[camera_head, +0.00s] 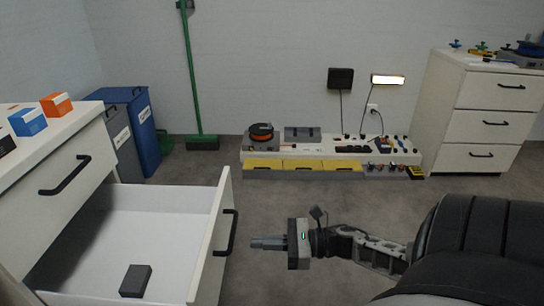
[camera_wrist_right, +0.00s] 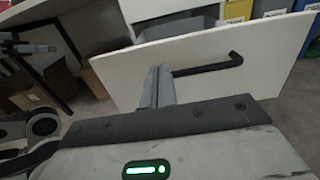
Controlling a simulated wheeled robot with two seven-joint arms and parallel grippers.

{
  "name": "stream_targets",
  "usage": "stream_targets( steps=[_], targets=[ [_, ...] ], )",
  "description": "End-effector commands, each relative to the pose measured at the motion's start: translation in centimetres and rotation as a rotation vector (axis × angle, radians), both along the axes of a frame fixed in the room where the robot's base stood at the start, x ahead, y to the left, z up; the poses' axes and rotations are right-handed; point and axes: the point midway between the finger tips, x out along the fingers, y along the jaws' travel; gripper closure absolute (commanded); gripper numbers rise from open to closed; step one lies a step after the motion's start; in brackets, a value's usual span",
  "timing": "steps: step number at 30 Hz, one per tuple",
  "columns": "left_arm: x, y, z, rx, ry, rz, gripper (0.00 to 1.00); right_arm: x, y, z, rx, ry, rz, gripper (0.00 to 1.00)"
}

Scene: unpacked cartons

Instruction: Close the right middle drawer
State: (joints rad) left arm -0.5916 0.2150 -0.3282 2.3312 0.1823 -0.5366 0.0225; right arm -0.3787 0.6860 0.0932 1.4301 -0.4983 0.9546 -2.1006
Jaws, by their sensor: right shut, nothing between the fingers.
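A pulled-out white drawer (camera_head: 222,205) of the left cabinet stands wide open, with a dark bar handle (camera_head: 230,232) on its front. A small dark box (camera_head: 135,281) lies inside it. My right gripper (camera_head: 255,243) is shut and empty, just to the right of the handle in the head view, pointing at the drawer front. In the right wrist view the front (camera_wrist_right: 270,62) fills the upper middle, and the handle (camera_wrist_right: 215,66) is right of the shut fingers (camera_wrist_right: 160,85). I cannot tell whether the fingertips touch the front. My left gripper is not seen.
Orange and blue boxes (camera_head: 28,122) sit on the left cabinet top (camera_head: 75,120). Blue and grey bins (camera_head: 138,130) stand behind it. A low white shelf (camera_head: 330,150) and a closed drawer cabinet (camera_head: 490,110) are at the back. Bare floor lies between.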

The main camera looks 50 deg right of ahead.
Motion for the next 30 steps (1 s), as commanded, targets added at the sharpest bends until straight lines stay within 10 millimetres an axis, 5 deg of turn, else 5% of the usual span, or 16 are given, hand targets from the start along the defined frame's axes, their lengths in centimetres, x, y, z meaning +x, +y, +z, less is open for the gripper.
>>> stream_targets(
  steps=[12, 30],
  targets=[
    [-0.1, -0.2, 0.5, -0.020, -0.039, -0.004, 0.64, 5.8, 5.0, 0.0, 0.003, 0.000, -0.001, 1.00],
    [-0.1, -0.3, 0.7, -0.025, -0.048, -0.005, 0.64, 6.7, 5.7, 0.0, 0.003, 0.001, -0.004, 1.00]
  ],
)
